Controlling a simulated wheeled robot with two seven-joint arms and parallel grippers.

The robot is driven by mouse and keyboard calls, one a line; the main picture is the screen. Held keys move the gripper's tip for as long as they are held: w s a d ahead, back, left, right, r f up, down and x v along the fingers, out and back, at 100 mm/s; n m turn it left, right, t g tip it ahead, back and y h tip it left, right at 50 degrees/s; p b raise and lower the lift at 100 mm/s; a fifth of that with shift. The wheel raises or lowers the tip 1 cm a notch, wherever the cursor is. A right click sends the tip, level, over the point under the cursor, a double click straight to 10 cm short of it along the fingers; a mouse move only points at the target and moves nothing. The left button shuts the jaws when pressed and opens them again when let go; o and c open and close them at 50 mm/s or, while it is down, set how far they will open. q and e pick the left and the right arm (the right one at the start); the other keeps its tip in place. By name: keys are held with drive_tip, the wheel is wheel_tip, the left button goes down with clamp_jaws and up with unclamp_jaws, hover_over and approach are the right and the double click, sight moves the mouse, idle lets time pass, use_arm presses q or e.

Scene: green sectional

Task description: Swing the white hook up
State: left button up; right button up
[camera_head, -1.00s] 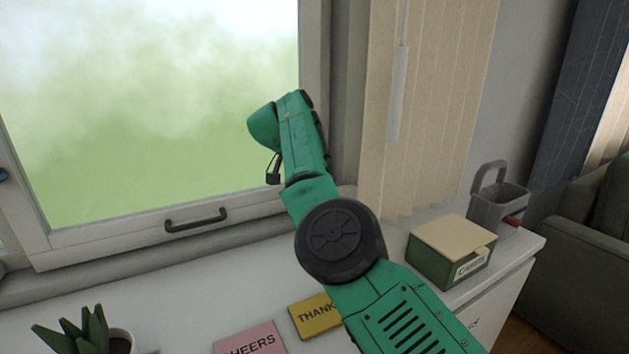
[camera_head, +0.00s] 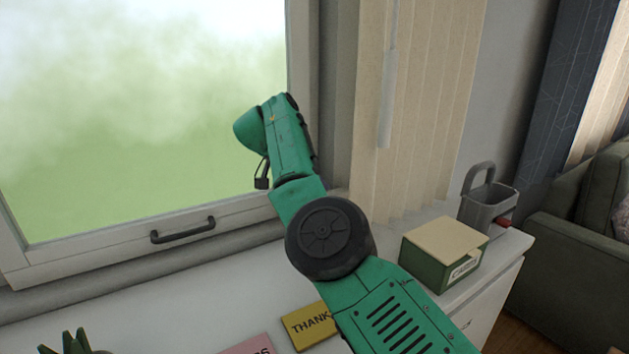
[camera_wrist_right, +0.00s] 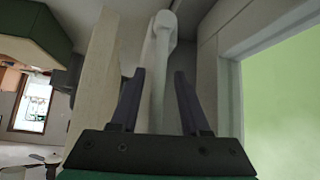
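A slim white rod (camera_head: 388,90), thicker at its lower part, hangs before the beige blinds in the head view; I cannot make out a hook shape on it there. The right wrist view shows a pale white hook-like piece (camera_wrist_right: 163,24) with a rounded end and a straight shaft. My right gripper (camera_wrist_right: 158,75) is open, its two dark fingers apart. The shaft lies between the fingers in the picture; whether it is within their reach I cannot tell.
A white cabinet top (camera_head: 235,300) runs under the window. On it are a green box (camera_head: 445,255) with a beige lid, a grey container (camera_head: 487,208) with a raised handle, and a yellow card (camera_head: 308,325). The window handle (camera_head: 183,230) is dark. A sofa (camera_head: 570,265) stands right.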

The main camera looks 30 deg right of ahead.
drive_tip(key=p+v, duration=0.8)
drive_tip(key=v, duration=0.6)
drive_tip(key=shift+a+r, duration=0.15)
drive_tip(key=shift+r, duration=0.15)
drive_tip(key=shift+s+f, duration=0.1)
